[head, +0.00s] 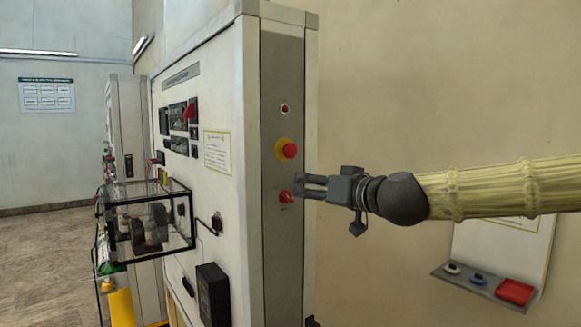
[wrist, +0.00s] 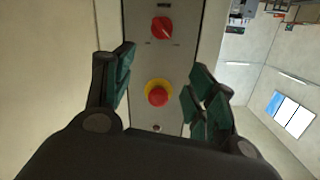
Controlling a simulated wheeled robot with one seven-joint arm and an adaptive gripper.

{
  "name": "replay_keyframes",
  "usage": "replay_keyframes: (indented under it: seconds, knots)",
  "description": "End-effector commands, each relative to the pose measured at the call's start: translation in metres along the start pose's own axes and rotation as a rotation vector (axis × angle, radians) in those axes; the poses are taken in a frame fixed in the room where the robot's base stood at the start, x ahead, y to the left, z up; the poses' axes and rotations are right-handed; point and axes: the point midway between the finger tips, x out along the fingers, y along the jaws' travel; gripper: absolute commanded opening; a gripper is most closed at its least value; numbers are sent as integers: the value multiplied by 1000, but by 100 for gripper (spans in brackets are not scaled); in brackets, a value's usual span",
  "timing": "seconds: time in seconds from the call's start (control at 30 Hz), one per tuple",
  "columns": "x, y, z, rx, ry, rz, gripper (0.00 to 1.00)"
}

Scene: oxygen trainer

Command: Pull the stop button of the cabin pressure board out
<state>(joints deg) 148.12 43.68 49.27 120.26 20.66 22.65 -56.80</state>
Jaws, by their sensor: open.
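The stop button (head: 288,150) is a red mushroom head on a yellow collar, on the grey side panel of the cabin pressure board (head: 262,215). It also shows in the wrist view, as a red button (wrist: 158,97) on its yellow ring, between the spread fingers. My gripper (head: 302,187) is open and empty. In the head view its fingertips are just right of the panel, lower than the stop button and near the red rotary knob (head: 285,197). No contact with the button shows. Whether the button is pushed in or out I cannot tell.
A small red indicator (head: 284,109) sits above the button. A clear box (head: 147,220) juts from the board's front face. A wall shelf (head: 485,285) with a red tray (head: 514,291) is at the lower right.

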Motion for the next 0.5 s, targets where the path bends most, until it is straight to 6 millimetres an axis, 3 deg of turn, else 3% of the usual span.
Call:
replay_keyframes:
  seconds: [0.03, 0.1, 0.2, 0.5]
  knots:
    - [-9, -5, -24, -12, 35, -10, 56]
    - [-18, -11, -48, -27, 69, -20, 56]
    - [-26, -16, -66, -40, 93, -29, 56]
    - [-12, -18, -73, -43, 99, -30, 56]
